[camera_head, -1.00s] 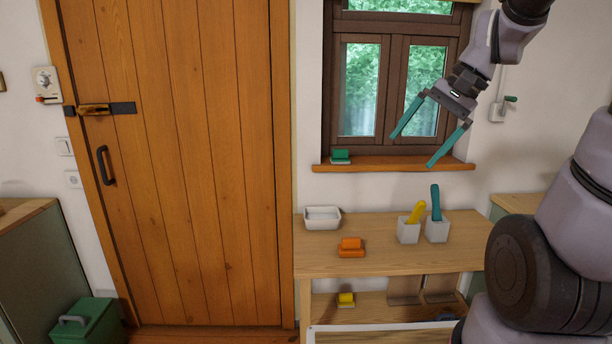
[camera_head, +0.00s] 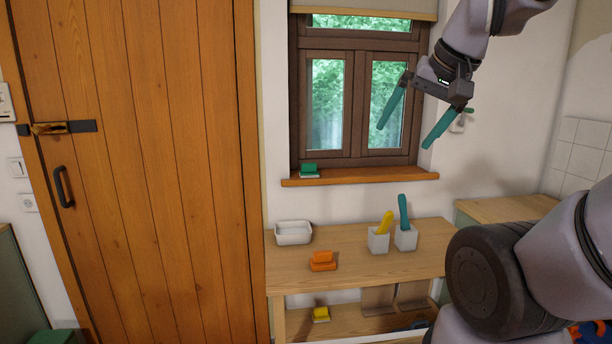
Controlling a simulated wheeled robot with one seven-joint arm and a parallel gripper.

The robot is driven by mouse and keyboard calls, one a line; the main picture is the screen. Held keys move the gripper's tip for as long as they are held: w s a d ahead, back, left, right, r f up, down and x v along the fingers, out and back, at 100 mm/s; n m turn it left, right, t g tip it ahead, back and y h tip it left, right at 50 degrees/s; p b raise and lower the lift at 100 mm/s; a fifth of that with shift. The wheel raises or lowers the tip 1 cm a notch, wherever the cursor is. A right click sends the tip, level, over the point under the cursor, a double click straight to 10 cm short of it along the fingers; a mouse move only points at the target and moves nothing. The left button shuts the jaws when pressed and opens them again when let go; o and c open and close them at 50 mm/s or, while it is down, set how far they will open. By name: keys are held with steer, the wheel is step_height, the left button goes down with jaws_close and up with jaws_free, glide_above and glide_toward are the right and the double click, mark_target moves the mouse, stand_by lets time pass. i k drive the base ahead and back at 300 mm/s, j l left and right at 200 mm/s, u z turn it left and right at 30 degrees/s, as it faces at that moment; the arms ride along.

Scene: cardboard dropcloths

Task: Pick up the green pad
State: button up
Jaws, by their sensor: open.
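The green pad (camera_head: 309,170) is a small block with a green top and a pale underside. It sits at the left end of the wooden window sill (camera_head: 360,178). My gripper (camera_head: 400,138) hangs in front of the right part of the window, up and to the right of the pad. Its two teal fingers are spread wide with nothing between them, clear of the pad.
A wooden bench (camera_head: 361,265) below the sill holds a white dish (camera_head: 293,233), an orange pad (camera_head: 322,262) and two pale cups (camera_head: 378,241) with yellow and teal handles. A yellow pad (camera_head: 320,314) lies on the lower shelf. A wooden door (camera_head: 150,170) stands left.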

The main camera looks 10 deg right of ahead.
mark_target(309, 170)
steer(key=i+j, duration=0.85)
steer(key=i, duration=0.25)
steer(key=j+u, duration=0.05)
